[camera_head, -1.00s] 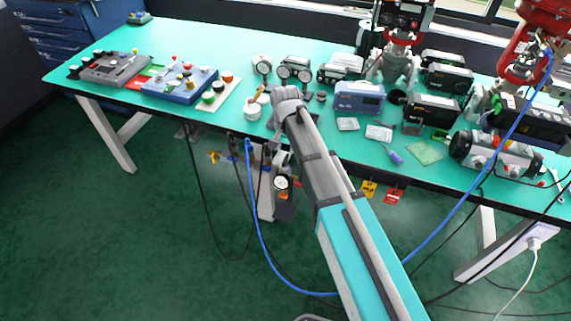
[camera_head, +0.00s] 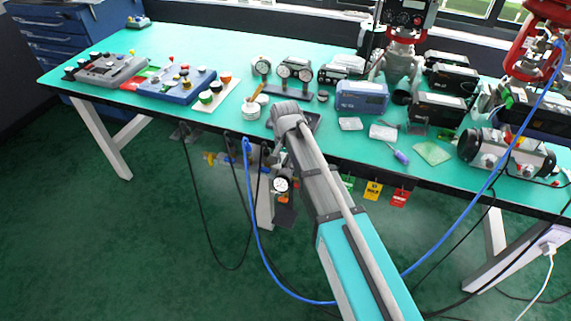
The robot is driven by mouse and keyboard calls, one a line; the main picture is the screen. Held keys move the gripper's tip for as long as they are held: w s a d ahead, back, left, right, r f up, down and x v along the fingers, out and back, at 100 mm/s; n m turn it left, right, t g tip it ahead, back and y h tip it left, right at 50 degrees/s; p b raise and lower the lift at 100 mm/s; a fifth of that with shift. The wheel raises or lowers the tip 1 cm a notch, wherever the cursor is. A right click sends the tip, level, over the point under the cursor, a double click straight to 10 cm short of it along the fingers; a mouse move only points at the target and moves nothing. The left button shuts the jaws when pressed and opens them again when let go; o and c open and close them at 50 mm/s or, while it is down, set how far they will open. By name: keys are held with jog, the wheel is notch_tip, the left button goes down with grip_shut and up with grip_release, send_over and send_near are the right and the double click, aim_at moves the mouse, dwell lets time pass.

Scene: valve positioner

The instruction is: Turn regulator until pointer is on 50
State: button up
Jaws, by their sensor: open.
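A round white gauge with a black rim (camera_head: 281,184) hangs below the front edge of the bench, just left of my arm. It appears to belong to the regulator; its pointer and numbers are too small to read. The regulator's knob cannot be made out. My grey and teal arm reaches up from the bottom to a bend over the bench's front edge, just above and right of the gauge. I cannot tell whether anything touches the regulator.
The green-topped bench (camera_head: 200,48) carries several gauges on a stand (camera_head: 295,70), a blue instrument (camera_head: 361,97) and a screwdriver (camera_head: 400,156). Blue and black cables hang in front, beside the gauge. A yellow tag (camera_head: 373,190) and a red tag (camera_head: 400,197) hang right of my arm.

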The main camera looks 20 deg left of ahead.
jog(key=shift+f, duration=0.15)
grip_shut()
dwell(0.4)
jog(key=shift+m, duration=2.9)
grip_release()
